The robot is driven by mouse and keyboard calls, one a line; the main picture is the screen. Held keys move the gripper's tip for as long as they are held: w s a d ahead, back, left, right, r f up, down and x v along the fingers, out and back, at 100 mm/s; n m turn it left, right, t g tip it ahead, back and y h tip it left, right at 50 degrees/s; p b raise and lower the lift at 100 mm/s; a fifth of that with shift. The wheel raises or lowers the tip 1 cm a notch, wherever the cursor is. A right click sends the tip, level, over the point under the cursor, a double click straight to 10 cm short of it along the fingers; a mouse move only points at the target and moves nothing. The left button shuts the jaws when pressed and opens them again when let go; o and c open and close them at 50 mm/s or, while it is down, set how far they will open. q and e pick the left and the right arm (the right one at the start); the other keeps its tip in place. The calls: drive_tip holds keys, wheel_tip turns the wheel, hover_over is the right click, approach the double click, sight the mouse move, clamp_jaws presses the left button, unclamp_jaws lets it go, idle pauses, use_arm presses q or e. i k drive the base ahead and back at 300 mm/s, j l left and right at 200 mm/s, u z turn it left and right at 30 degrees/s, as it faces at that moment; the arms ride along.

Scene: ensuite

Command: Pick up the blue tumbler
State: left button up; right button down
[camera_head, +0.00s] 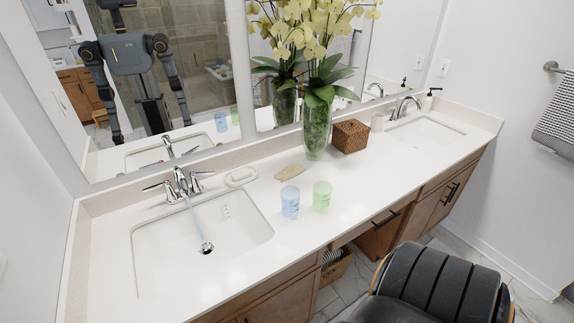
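The blue tumbler (290,202) is a translucent light-blue cup. Neither of my grippers shows directly over the counter. The mirror shows a reflection of my body with both arms hanging down, but the gripper fingers cannot be made out there.
The left sink (158,262) has a chrome faucet (180,184) with water running. Behind the tumblers are a soap dish (240,177), a tan sponge-like item (289,172), a glass vase of yellow orchids (317,128) and a brown woven box (350,136). A dark padded chair (435,285) stands in front.

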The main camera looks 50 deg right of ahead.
sight(289, 195)
drive_tip(key=i+z, duration=0.2)
drive_tip(key=z, duration=0.25)
drive_tip(key=i+j+z, duration=0.1)
drive_tip(key=z, duration=0.3)
drive_tip(key=i, duration=0.1)
